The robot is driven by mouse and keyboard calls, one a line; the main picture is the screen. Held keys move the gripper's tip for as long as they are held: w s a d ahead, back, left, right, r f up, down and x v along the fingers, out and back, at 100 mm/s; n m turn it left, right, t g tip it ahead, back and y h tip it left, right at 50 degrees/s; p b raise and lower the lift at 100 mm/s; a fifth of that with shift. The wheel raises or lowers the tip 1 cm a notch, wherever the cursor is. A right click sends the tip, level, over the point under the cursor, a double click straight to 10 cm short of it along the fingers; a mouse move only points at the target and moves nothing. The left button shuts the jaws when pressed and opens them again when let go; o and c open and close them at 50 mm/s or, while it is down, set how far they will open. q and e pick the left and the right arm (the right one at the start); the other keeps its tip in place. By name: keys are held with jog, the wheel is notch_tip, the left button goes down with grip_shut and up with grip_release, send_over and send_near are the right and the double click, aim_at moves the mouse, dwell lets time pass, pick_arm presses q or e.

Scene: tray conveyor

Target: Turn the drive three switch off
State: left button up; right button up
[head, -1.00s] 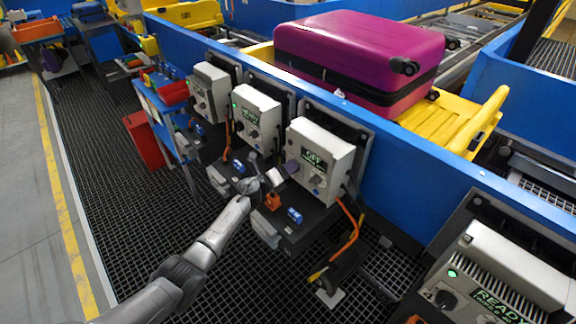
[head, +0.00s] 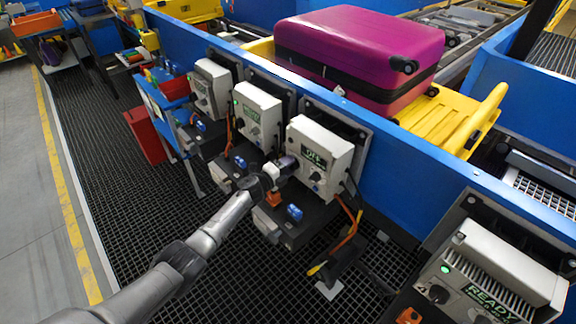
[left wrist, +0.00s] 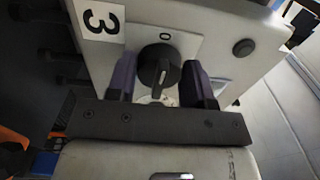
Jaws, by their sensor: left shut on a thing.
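The drive three box (head: 322,140) is a pale grey unit on the blue conveyor wall, with a dark screen that seems to read OFF. Its label 3 (left wrist: 98,27) shows in the left wrist view. Beside the label is the black rotary switch (left wrist: 158,68), under a 0 mark, its pointer ridge near upright. My left gripper (head: 287,165) is at the front of the box. In the wrist view its two purple fingers (left wrist: 160,80) stand on either side of the switch, shut on it. My right gripper is not in view.
Two similar boxes (head: 257,112) (head: 211,88) stand to the left, and another READY box (head: 490,275) is at lower right. A magenta suitcase (head: 355,50) lies on a yellow tray (head: 450,118) behind the wall. An orange cable (head: 347,235) hangs below the box.

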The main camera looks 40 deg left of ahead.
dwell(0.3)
pick_arm(q)
jog(key=o, duration=0.9)
jog(key=shift+s, duration=0.1)
jog(key=shift+s+a+p, duration=0.35)
jog(key=shift+s+p, duration=0.25)
jog(key=shift+s, duration=1.65)
jog(key=shift+s+a+p, duration=0.4)
jog(key=shift+s+p, duration=0.25)
jog(key=shift+s, duration=1.6)
jog(key=shift+s+a+p, duration=0.35)
jog(key=shift+s+p, duration=0.25)
jog(key=shift+s, duration=1.65)
